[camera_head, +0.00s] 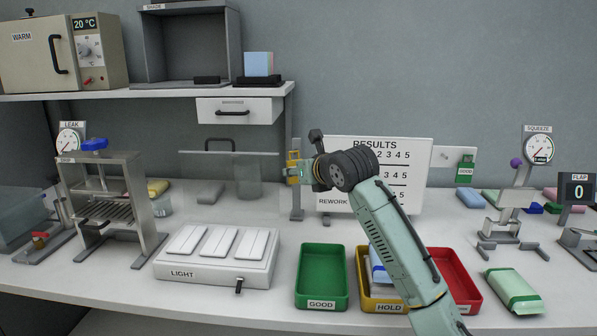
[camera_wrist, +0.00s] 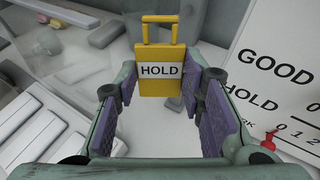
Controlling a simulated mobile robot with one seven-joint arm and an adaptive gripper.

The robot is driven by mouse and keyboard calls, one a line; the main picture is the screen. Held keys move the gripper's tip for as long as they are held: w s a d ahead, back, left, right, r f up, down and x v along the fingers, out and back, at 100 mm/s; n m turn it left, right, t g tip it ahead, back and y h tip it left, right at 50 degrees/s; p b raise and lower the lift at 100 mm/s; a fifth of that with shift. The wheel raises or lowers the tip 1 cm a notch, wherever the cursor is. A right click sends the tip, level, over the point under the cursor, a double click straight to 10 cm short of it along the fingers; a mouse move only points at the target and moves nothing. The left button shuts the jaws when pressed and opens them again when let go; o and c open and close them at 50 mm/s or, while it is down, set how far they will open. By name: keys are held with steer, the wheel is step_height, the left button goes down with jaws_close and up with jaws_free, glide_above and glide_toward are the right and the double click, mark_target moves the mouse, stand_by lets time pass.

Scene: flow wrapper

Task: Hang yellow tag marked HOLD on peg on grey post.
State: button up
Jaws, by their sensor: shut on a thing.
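The yellow tag (camera_head: 293,172) is at my gripper's tips, in front of the upper part of the grey post (camera_head: 297,205). In the wrist view the tag (camera_wrist: 160,93) faces me upright, with a white HOLD label and an open yellow loop on top. My gripper (camera_head: 301,171) is shut on the tag, which sits between its purple-padded fingers (camera_wrist: 166,88) in the wrist view. The peg is not clear in either view, so I cannot tell whether the loop is around it or touching it.
A RESULTS board (camera_head: 400,150) stands just right of the post and partly behind my arm. A clear panel (camera_head: 225,154) is left of it. Green (camera_head: 321,300), yellow (camera_head: 366,304) and red (camera_head: 466,304) trays stand in front. A green GOOD tag (camera_head: 465,172) hangs at right.

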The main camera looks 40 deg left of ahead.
steer(key=w, duration=0.1)
steer(key=w+a+p, duration=0.2)
steer(key=w, duration=0.1)
steer(key=shift+a+f, duration=0.2)
steer(key=shift+f, duration=0.1)
steer(key=shift+w+f, duration=0.1)
stand_by(0.4)
stand_by(0.4)
steer(key=o, duration=0.9)
